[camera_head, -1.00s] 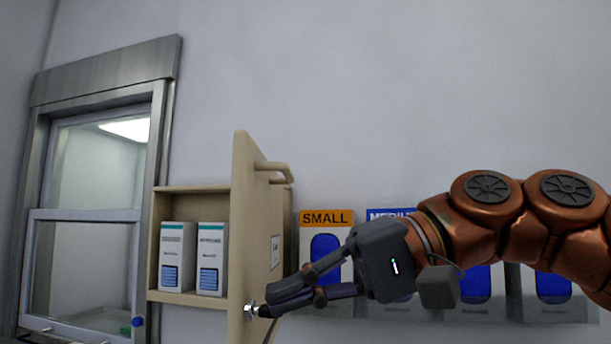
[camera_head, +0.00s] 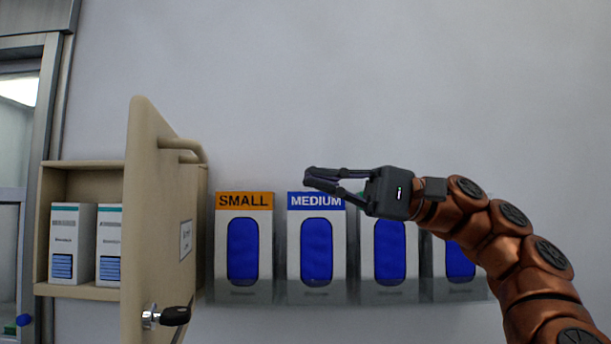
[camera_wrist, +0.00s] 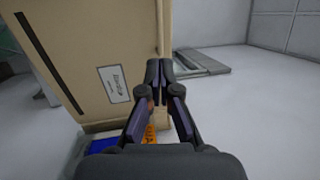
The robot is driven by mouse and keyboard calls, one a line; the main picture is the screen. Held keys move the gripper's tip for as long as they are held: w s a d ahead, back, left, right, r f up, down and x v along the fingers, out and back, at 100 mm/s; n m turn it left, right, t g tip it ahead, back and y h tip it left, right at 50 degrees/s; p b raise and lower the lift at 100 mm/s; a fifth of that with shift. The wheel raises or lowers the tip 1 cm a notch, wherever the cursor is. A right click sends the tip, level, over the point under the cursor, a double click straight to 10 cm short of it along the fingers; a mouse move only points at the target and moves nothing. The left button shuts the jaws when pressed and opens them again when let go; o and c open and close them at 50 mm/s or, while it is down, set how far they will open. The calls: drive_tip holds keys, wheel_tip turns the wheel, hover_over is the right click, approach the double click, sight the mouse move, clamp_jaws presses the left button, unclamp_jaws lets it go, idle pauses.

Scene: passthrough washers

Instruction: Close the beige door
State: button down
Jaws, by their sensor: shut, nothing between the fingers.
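The beige door (camera_head: 150,215) stands open, swung out from a small beige wall cabinet (camera_head: 80,166). It has a beige bar handle (camera_head: 182,148) near its top and a lock with a black key (camera_head: 172,316) low on its front edge. My gripper (camera_head: 308,178) is shut and empty, to the right of the door and apart from it, in front of the glove boxes. In the wrist view the door (camera_wrist: 105,50) fills the left half, with a white label (camera_wrist: 115,84) on it. The fingertips (camera_wrist: 160,66) show in front of its right edge, with no clear contact.
White boxes (camera_head: 72,243) stand inside the cabinet. Several glove boxes (camera_head: 243,290), marked SMALL and MEDIUM among others, line the wall right of the door. A metal-framed window (camera_head: 40,120) is at the left. The wall above is bare.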

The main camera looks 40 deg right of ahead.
sight(204, 155)
drive_tip(key=p+x, duration=0.3)
drive_tip(key=x, duration=0.9)
drive_tip(key=shift+a, duration=0.35)
drive_tip(key=shift+w+a, duration=0.15)
